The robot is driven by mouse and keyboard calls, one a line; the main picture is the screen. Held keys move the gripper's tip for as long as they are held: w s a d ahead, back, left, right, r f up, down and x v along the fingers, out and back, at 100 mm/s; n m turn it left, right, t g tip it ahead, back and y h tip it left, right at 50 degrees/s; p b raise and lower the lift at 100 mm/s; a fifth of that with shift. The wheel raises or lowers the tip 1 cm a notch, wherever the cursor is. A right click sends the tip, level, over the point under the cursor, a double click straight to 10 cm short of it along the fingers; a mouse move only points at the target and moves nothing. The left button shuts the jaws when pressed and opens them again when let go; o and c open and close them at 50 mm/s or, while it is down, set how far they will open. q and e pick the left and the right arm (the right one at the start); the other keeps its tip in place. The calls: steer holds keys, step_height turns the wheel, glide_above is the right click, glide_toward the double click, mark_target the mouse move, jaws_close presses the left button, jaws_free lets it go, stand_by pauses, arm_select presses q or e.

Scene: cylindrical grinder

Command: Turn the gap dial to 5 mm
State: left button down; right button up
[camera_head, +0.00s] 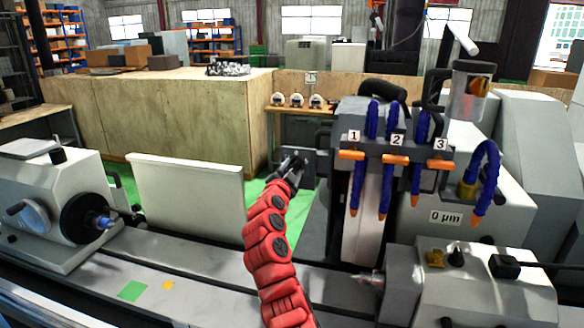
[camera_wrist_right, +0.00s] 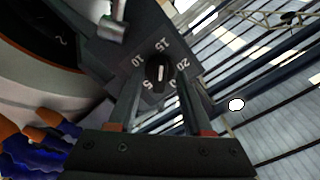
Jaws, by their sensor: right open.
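The gap dial (camera_wrist_right: 159,73) is a small black knob with a white line on a dark grey plate, seen in the right wrist view. White numbers 5, 10, 15 and 20 ring it, with a partly hidden 0 at its lower right. Which end of the line is the pointer, I cannot tell. My right gripper (camera_wrist_right: 158,96) is open, its fingers apart below and to either side of the knob; contact cannot be told. In the head view, my right gripper (camera_head: 297,162) is at the dark plate beside the wheel housing. My left gripper is not in view.
Blue coolant hoses (camera_head: 385,165) with orange nozzles hang right of my gripper. A display (camera_head: 446,217) reads 0 µm. The tailstock (camera_head: 465,285) stands at lower right, the workhead (camera_head: 60,205) at left. A pale panel (camera_head: 188,195) stands left of my arm.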

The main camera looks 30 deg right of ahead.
steer(key=shift+c, duration=0.3)
jaws_close()
stand_by(0.3)
